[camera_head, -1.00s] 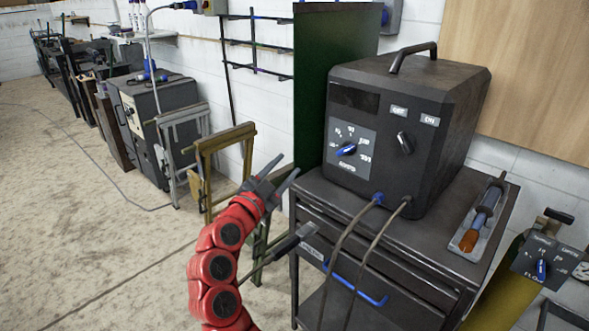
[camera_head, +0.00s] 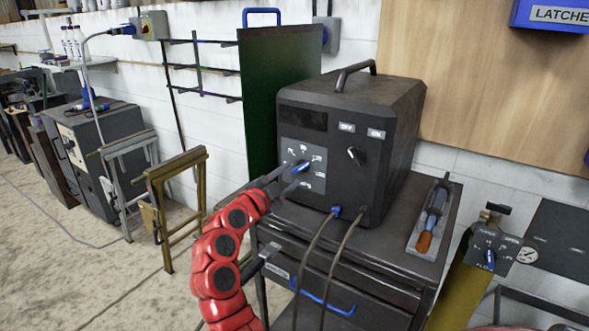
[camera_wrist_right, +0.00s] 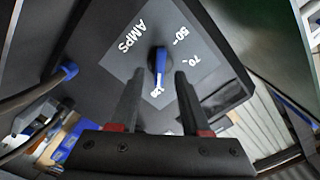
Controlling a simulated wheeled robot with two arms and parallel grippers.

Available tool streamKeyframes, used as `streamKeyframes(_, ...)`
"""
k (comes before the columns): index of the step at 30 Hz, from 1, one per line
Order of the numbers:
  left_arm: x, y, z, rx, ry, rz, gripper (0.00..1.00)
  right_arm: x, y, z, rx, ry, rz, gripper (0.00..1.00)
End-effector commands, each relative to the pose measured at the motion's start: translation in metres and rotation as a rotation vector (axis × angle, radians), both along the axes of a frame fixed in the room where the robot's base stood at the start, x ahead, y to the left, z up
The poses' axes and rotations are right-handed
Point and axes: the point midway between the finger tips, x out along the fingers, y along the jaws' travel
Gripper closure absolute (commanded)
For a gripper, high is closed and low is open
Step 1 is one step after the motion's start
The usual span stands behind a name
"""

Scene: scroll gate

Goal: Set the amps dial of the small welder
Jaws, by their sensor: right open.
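The small welder (camera_head: 385,125) is a dark box with a handle on top, standing on a dark cart. In the right wrist view the dial (camera_wrist_right: 159,63) lies between and just ahead of the two fingertips (camera_wrist_right: 158,80), with gaps on both sides. Fingers cover part of the scale, so the exact setting is unclear. My left gripper is not in view.
Two cables hang from the welder's front over the cart (camera_head: 385,235). A torch-like tool (camera_head: 430,218) lies on the cart at right. A yellow cylinder (camera_head: 455,295) with a dial panel (camera_head: 492,250) stands right of it. A green panel (camera_head: 268,100) stands behind the welder.

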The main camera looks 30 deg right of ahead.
Motion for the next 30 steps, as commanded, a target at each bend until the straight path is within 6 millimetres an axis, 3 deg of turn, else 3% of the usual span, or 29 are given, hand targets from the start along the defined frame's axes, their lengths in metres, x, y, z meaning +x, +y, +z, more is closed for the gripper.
streamKeyframes(6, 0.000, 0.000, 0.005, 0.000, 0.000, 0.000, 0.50, 0.009, -0.023, 0.000, 0.000, 0.001, -0.003, 0.53)
streamKeyframes(16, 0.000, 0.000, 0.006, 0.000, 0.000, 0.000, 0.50, 0.011, -0.026, -0.001, 0.000, 0.001, 0.000, 0.53)
streamKeyframes(24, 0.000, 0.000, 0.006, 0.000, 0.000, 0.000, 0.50, 0.011, -0.026, -0.001, 0.000, 0.001, 0.000, 1.00)
streamKeyframes(30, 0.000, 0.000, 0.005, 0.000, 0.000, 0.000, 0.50, 0.011, -0.026, -0.001, -0.001, 0.002, 0.000, 1.00)
